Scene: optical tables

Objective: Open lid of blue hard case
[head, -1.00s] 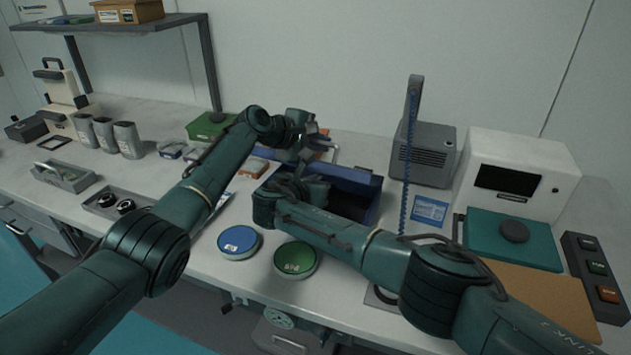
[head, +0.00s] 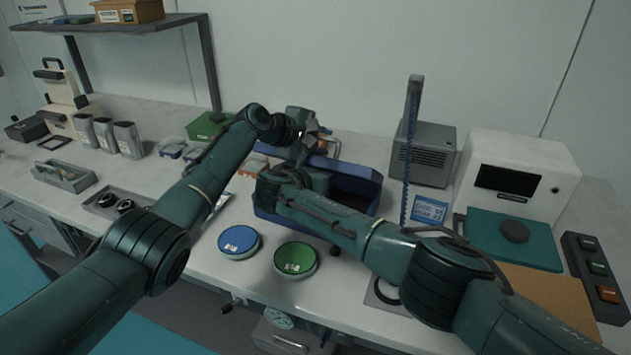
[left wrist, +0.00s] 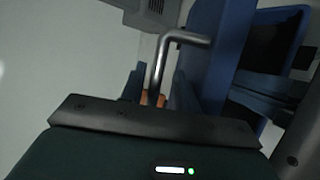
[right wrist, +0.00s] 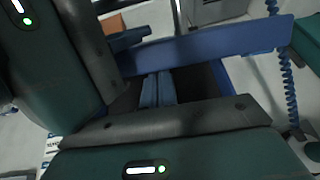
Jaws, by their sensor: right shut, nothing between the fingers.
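The blue hard case (head: 369,201) stands at the middle of the bench, with its dark inside partly showing. Its blue lid (head: 345,166) is raised along the back side and also shows in the right wrist view (right wrist: 215,43). A bent metal handle (left wrist: 160,62) shows beside the lid in the left wrist view. My left gripper (head: 312,134) is behind the lid; its fingers (left wrist: 157,90) are apart, with the handle seen between them. My right gripper (right wrist: 157,90) is shut and empty over the dark inside of the case. My right arm hides much of the case's front.
A blue round tin (head: 239,241) and a green round tin (head: 295,259) sit at the bench's front edge. A grey device (head: 425,150) with a coiled blue cord and a white instrument (head: 530,165) stand to the right. Small pouches and a green box (head: 207,126) lie behind the left arm.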

